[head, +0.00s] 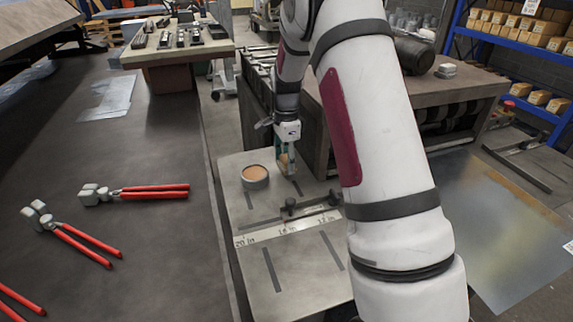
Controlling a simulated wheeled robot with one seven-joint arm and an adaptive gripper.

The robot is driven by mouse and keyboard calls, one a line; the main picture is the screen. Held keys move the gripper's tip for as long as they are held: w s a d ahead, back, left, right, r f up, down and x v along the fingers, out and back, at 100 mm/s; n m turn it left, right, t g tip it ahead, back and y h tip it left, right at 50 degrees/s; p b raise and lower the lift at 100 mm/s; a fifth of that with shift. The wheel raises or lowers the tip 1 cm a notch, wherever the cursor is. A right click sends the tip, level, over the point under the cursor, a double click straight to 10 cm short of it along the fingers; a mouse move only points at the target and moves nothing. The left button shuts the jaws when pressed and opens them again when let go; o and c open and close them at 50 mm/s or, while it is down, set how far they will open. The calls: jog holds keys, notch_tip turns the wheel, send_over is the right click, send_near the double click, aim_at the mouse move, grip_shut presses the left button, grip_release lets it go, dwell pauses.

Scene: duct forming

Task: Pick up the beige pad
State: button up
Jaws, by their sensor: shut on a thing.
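My gripper (287,158) is at the far end of my arm, pointing down over the grey work plate. It is shut on a small beige pad (284,161), of which only a little shows between the fingers. I cannot tell whether the pad still touches the plate. A round tin (255,177) with an orange-beige top stands on the plate just left of my gripper.
The plate (265,210) carries a ruler (280,230) and a dark-knobbed bar. Red-handled pliers (150,192) lie on the dark table at left. A metal sheet (500,220) lies at right. My arm hides much of the middle.

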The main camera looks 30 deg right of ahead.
notch_tip(320, 180, up, 16)
jog(key=shift+b, duration=0.35)
jog(key=shift+r, duration=0.1)
jog(key=o, duration=0.4)
jog(key=shift+c, duration=0.7)
